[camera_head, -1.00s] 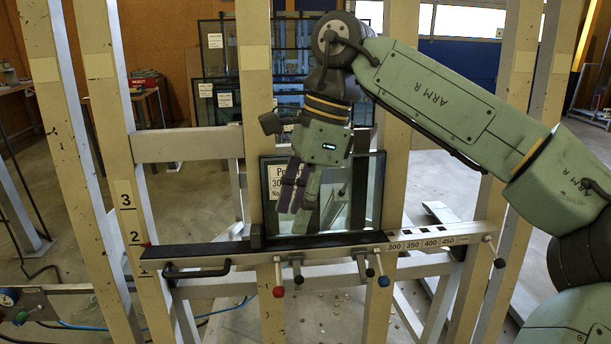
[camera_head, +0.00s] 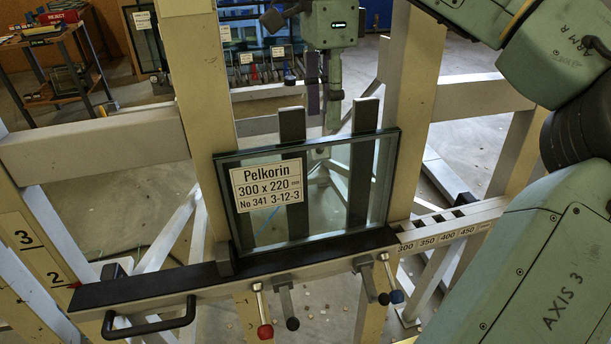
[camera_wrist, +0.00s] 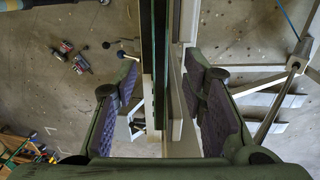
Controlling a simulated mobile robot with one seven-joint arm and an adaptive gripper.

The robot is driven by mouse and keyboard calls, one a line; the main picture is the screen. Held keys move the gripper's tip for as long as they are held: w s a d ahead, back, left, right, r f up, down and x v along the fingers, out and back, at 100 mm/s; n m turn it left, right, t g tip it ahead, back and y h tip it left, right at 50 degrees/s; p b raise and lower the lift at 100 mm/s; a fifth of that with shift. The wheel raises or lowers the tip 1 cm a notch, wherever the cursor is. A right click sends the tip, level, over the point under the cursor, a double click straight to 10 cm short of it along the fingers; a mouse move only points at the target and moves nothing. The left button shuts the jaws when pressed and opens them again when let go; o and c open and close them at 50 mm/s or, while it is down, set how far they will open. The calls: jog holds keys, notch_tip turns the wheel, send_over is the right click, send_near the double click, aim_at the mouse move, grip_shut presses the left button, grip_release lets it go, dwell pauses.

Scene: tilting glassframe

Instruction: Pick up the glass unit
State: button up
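The glass unit (camera_head: 335,220) is a dark-edged rectangular pane with a white label reading "Pelkorin 300 x 220". It stands on a black ledge (camera_head: 150,287) of the frame, leaning against upright dark bars. My gripper (camera_head: 323,118) points down above the unit's top edge in the head view, its fingers apart and empty. Neither finger visibly touches the glass. The height gap is hard to judge.
A dark stop block (camera_head: 223,255) stands at the unit's left end. Levers with red (camera_head: 265,331) and blue (camera_head: 396,296) knobs hang below the ledge. Wooden posts (camera_head: 200,90) rise behind. More panes (camera_head: 225,33) stand in the background, and a shelf cart (camera_head: 60,60) is far left.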

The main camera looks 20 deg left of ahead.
aim_at(326, 164)
jog(key=shift+w+a+f, duration=0.1)
jog(key=shift+f, duration=0.05)
jog(key=f, duration=0.3)
jog(key=f+b, duration=0.1)
jog(key=shift+s+d+f, duration=0.25)
jog(key=shift+s, duration=0.05)
jog(key=shift+s+d+f+p, duration=0.1)
jog(key=shift+f+p, duration=0.1)
jog(key=shift+f, duration=0.8)
jog(key=shift+s+d+f+p, duration=0.1)
jog(key=shift+s+f+p, duration=0.1)
jog(key=shift+f, duration=0.75)
jog(key=shift+s+f+p, duration=0.1)
jog(key=shift+f+p, duration=0.1)
jog(key=shift+f, duration=0.8)
jog(key=shift+c, duration=0.4)
grip_shut()
jog(key=shift+r, duration=0.1)
